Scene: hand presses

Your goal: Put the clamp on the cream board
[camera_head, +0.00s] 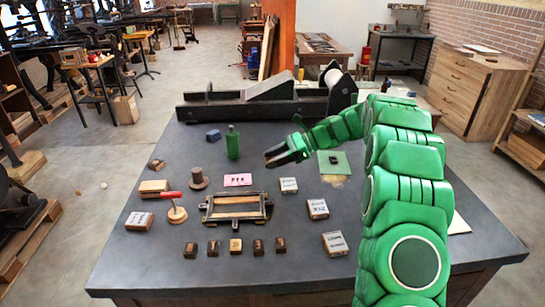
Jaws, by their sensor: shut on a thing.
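My gripper (277,156), at the end of my green arm, is above the table's middle, left of a small green board. It is shut on a small dark thing that blends with its dark fingers; this may be the clamp, but its shape is not clear. A pale, cream-coloured board (459,224) lies at the table's right side, partly hidden behind my arm. A smaller cream patch (337,181) shows at the near edge of the green board (326,168), which has a small black object on it.
The grey table (150,262) holds a wooden frame (237,215), a red-handled tool (176,213), a green bottle (233,143), a pink card (238,180) and several small boxes and blocks. A long black press (225,110) stands along the back. The front left is clear.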

